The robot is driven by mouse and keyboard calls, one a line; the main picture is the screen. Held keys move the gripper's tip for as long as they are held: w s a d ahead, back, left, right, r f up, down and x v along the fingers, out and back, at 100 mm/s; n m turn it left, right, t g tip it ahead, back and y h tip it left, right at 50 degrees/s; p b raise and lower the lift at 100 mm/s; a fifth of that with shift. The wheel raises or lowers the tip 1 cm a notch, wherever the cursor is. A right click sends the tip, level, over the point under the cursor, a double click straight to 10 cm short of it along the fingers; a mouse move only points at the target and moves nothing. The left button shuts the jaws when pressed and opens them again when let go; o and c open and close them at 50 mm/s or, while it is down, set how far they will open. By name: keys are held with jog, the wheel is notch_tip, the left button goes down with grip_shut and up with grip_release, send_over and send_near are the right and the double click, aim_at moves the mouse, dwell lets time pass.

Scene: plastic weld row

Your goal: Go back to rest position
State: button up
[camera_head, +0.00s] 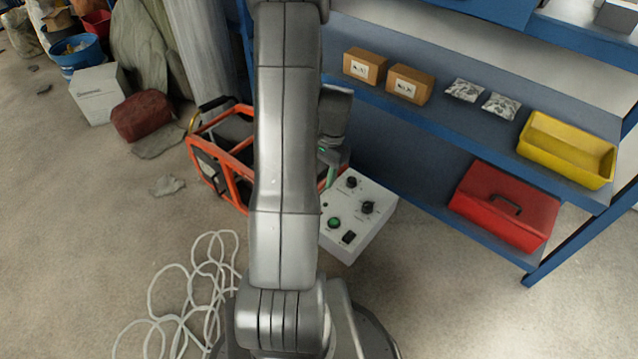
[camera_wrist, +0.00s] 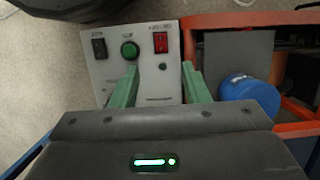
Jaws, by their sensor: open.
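My gripper shows in the wrist view (camera_wrist: 158,84) with two green fingers spread apart and nothing between them. It is over the front of a white control box (camera_wrist: 152,50) with a green round button (camera_wrist: 130,50), a red switch (camera_wrist: 160,42) and a black switch (camera_wrist: 99,48). In the head view the same box (camera_head: 362,222) stands right of my arm, with black knobs on its top. There my gripper (camera_head: 332,172) is mostly hidden behind my arm; a green finger shows near the box's back edge. I cannot tell whether it touches the box.
An orange-framed machine (camera_head: 208,170) stands behind and left of the box. A blue shelf (camera_head: 440,130) on the right holds cartons (camera_head: 410,84), bags, a yellow bin (camera_head: 566,150) and a red toolbox (camera_head: 505,206). Pale looped cable (camera_head: 190,290) lies on the floor at left.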

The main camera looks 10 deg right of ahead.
jog(key=shift+d+r, duration=0.1)
jog(key=shift+r, duration=0.25)
jog(key=b+x, duration=0.4)
jog(key=x, duration=1)
jog(key=shift+b, duration=0.3)
jog(key=shift+r, duration=0.1)
